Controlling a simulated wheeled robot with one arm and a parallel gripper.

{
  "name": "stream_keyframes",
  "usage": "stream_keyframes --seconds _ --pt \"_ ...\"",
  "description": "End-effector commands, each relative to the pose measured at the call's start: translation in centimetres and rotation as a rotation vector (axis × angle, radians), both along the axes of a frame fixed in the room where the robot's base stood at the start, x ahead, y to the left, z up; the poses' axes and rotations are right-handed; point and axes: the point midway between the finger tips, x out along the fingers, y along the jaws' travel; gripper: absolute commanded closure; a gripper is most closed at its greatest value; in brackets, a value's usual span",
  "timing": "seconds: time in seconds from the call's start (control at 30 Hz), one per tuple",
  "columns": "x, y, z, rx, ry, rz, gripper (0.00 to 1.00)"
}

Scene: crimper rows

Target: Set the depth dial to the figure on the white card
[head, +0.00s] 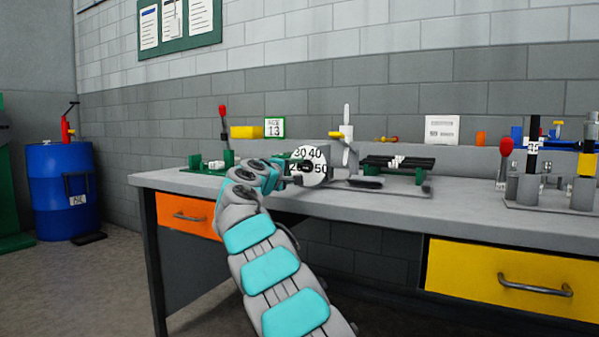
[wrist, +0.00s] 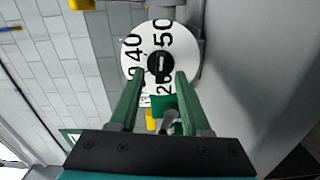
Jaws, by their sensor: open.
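The depth dial (head: 315,167) is a white disc with black figures; 30, 40 and 50 read in the head view, the lower left figure is partly covered. In the wrist view the dial (wrist: 183,48) faces me with a dark central knob (wrist: 160,64). My gripper (wrist: 158,76) is open, its green fingers apart on either side below the knob; I cannot tell whether they touch it. In the head view my gripper (head: 292,172) is at the dial's left edge. A white card (head: 442,130) stands at the back of the bench, its print too small to read.
A green-framed card (head: 274,127) showing 13 stands left of the dial, near a yellow block (head: 246,132). A black rack (head: 398,164) and a red-knobbed fixture (head: 506,147) stand right.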

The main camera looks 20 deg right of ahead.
Motion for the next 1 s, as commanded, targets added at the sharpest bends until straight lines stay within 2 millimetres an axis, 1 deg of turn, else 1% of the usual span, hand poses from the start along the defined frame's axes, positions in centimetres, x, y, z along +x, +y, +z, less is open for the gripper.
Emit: stream_keyframes --seconds 0.07,0.2,0.5,1.0 --pt "-0.5 0.8 -0.2 -0.002 0.004 0.000 0.53" --pt "-1.5 2.0 0.1 -0.002 -0.001 0.001 0.53" --pt "-3.0 3.9 0.0 -0.002 0.000 0.002 0.53" --pt "-3.2 4.2 -0.1 0.002 0.001 0.000 0.53"
